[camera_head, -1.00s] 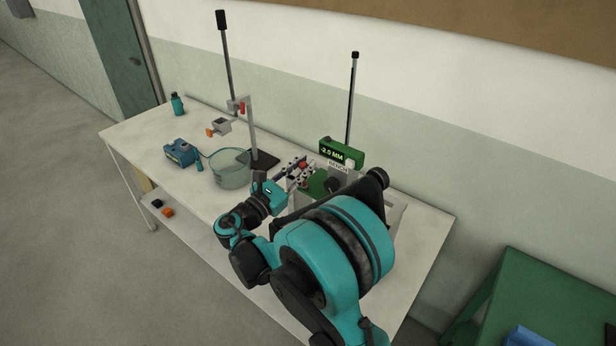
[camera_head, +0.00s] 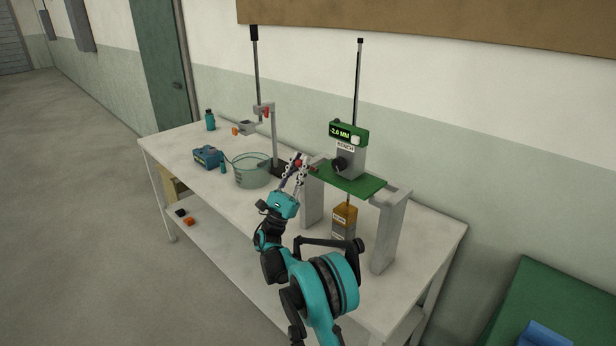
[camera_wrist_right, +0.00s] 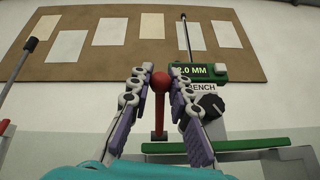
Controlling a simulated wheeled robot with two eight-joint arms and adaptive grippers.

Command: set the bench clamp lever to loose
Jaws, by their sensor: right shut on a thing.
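My right gripper (camera_head: 298,168) is shut on the lever at the left end of the green bench plate (camera_head: 350,180). The fingers (camera_wrist_right: 160,90) hide part of the lever in the head view. The bench gauge (camera_head: 348,134) above the plate reads -2.0 MM and has a BENCH label and a black knob (camera_head: 341,164). My left gripper is out of view.
Left of the bench stand a clear round tank (camera_head: 252,175), a blue box (camera_head: 208,157), a teal bottle (camera_head: 210,120) and a stand with a tall pole (camera_head: 257,90). The table's front left is clear.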

